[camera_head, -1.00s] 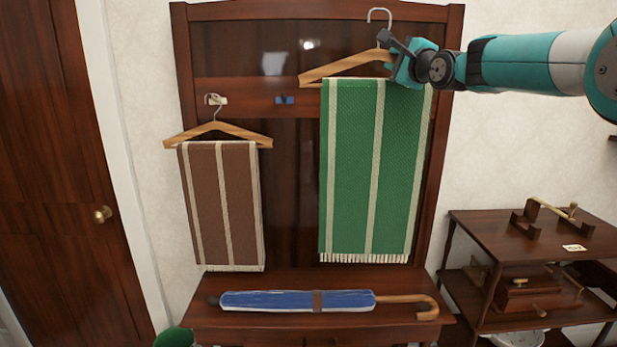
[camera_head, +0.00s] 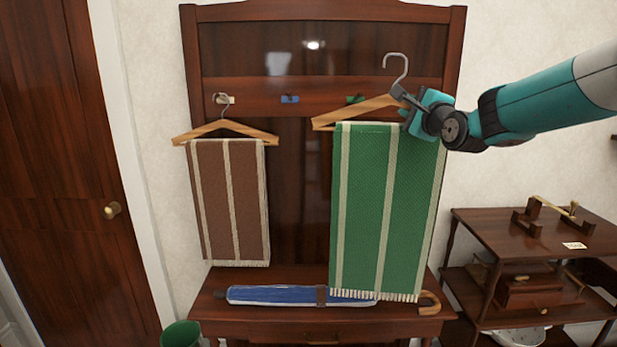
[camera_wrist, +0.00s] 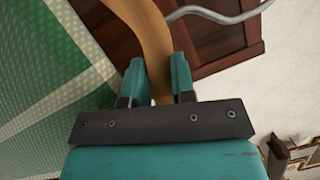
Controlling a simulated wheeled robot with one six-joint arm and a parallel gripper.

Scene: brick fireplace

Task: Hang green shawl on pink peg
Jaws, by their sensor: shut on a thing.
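The green shawl (camera_head: 364,210), with cream stripes and a fringe, hangs over a wooden hanger (camera_head: 352,110) with a grey metal hook (camera_head: 398,68). My gripper (camera_head: 404,98) is shut on the hanger's wood near the hook. In the wrist view, the fingers (camera_wrist: 157,80) pinch the hanger (camera_wrist: 150,38) from both sides, and the shawl (camera_wrist: 45,85) shows at left. The hook is clear of the visible pegs and stands above the peg row. I see no pink peg; the hanger, shawl and gripper cover the rack's right part.
The rack (camera_head: 265,90) has a cream peg (camera_head: 228,100) bearing a brown shawl (camera_head: 228,200), a free blue peg (camera_head: 290,99) and a green peg (camera_head: 355,99). A blue umbrella (camera_head: 270,295) lies on the bench below. A shelf unit (camera_head: 500,232) stands at right.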

